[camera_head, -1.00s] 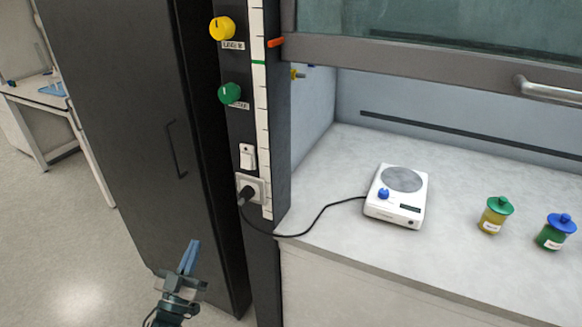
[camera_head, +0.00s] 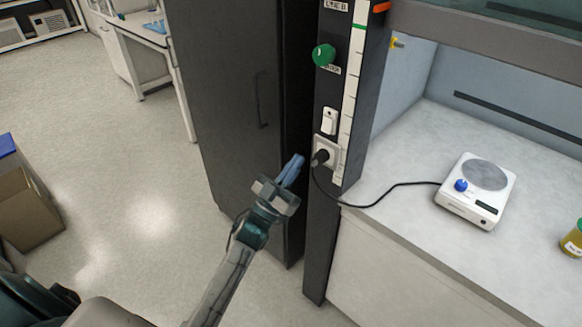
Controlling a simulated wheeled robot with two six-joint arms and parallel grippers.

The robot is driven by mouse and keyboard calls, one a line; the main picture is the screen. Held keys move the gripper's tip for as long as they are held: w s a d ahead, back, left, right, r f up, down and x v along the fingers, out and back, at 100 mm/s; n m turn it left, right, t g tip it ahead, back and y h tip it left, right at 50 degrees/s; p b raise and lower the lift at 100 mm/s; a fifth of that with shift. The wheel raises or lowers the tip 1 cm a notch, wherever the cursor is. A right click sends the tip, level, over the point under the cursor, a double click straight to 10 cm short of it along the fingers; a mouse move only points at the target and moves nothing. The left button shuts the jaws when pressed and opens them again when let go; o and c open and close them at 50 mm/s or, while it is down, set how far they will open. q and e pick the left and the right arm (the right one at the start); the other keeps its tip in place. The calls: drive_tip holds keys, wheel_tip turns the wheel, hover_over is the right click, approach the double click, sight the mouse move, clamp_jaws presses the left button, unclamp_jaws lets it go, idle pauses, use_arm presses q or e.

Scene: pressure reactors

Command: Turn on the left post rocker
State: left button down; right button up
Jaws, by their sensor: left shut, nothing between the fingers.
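The left post rocker (camera_head: 329,121) is a small white switch on the dark left post (camera_head: 352,112) of the fume hood. It sits under a green knob and above a socket (camera_head: 328,152) with a black plug in it. Whether the rocker is on or off is too small to tell. My left gripper (camera_head: 295,163) has blue fingers that are shut and empty. In the picture it is below and left of the rocker, close to the socket's left side, apart from the rocker. My right gripper is not in view.
A green knob (camera_head: 323,54) sticks out above the rocker. A black cable runs from the plug to a white hotplate (camera_head: 477,190) on the hood's worktop. A dark cabinet (camera_head: 235,110) stands left of the post. Open floor lies at the left, with a cardboard box (camera_head: 27,212).

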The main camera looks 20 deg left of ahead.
sight(326, 127)
use_arm(q)
drive_tip(key=w+d+r+p, duration=0.1)
drive_tip(key=w, duration=0.1)
drive_tip(key=w+r+p, duration=0.1)
drive_tip(key=w, duration=0.2)
drive_tip(key=w+d+r+p, duration=0.1)
drive_tip(key=w, duration=0.1)
drive_tip(key=shift+w+d, duration=0.3)
drive_tip(key=shift+d, duration=0.05)
drive_tip(key=shift+w+f, duration=0.1)
drive_tip(key=shift+f, duration=0.05)
